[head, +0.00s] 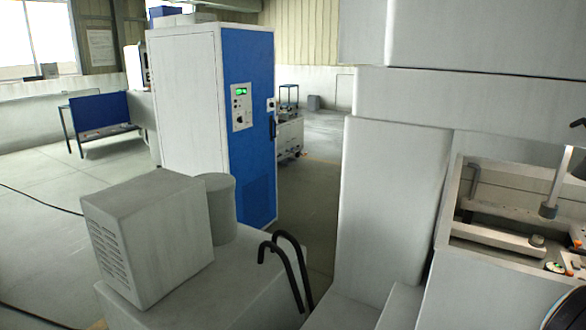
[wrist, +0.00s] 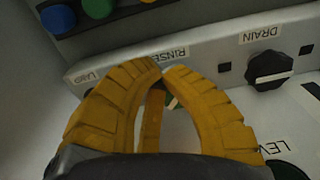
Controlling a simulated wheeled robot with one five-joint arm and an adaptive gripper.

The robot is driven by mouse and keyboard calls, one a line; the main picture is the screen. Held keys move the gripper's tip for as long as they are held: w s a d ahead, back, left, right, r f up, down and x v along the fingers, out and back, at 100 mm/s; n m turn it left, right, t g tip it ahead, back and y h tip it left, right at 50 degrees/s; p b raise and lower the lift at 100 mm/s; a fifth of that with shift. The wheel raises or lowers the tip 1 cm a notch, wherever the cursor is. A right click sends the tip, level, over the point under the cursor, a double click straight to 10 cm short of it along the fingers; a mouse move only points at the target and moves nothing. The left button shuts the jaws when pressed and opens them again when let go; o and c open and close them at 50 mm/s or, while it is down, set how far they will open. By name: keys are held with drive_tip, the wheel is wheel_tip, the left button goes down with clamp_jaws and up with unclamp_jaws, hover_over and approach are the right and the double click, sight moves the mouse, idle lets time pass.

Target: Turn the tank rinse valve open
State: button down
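The tank rinse valve sits under the RINSE label (wrist: 168,54) on a light grey panel strip (wrist: 130,62) in the wrist view. Its knob is mostly or wholly hidden behind my gripper (wrist: 162,70). The yellow ribbed fingers arch together over that place, with their tips close to each other just below the label. A small pale and greenish patch shows between them. I cannot tell whether the fingers touch or hold the knob. My gripper does not show clearly in the head view.
A black DRAIN knob (wrist: 270,70) stands close on the right of my fingers. Blue (wrist: 58,18) and green (wrist: 98,8) buttons are at the upper left. In the head view, the machine's open tank (head: 500,235) is at the right, and a blue-white cabinet (head: 190,110) stands mid-left.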

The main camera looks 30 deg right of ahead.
drive_tip(key=shift+d+r+p, duration=0.3)
drive_tip(key=shift+r+p, duration=0.25)
drive_tip(key=shift+r, duration=0.05)
drive_tip(key=shift+s+a+r+p, duration=0.1)
drive_tip(key=shift+s+r+p, duration=0.05)
drive_tip(key=shift+r+p, duration=1.95)
drive_tip(key=shift+r, duration=0.25)
